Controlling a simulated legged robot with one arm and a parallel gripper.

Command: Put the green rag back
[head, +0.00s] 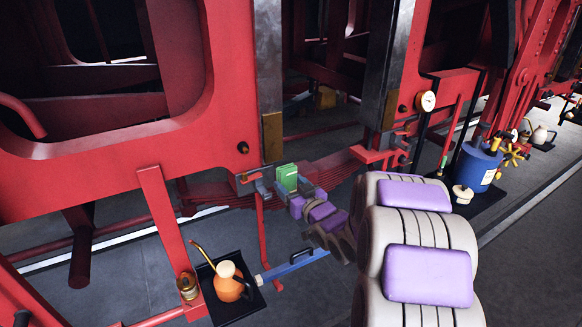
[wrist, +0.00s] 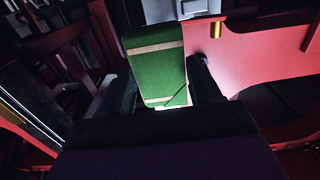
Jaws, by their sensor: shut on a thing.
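The green rag (head: 287,175) looks like a folded green block with pale edges. It stands upright at the end of my arm, in front of the red frame, near the leaf springs. In the wrist view the rag (wrist: 158,65) sits between the two dark fingers, with a pale stripe near its top and another near its bottom. My gripper (head: 286,188) is shut on it; the fingers also show in the wrist view (wrist: 162,92). The rag's lower end is partly hidden by the fingers. I cannot tell whether it touches anything behind it.
A blue drum (head: 475,167) and a gauge (head: 427,101) are at right. The red frame (head: 110,135) rises close on the left.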

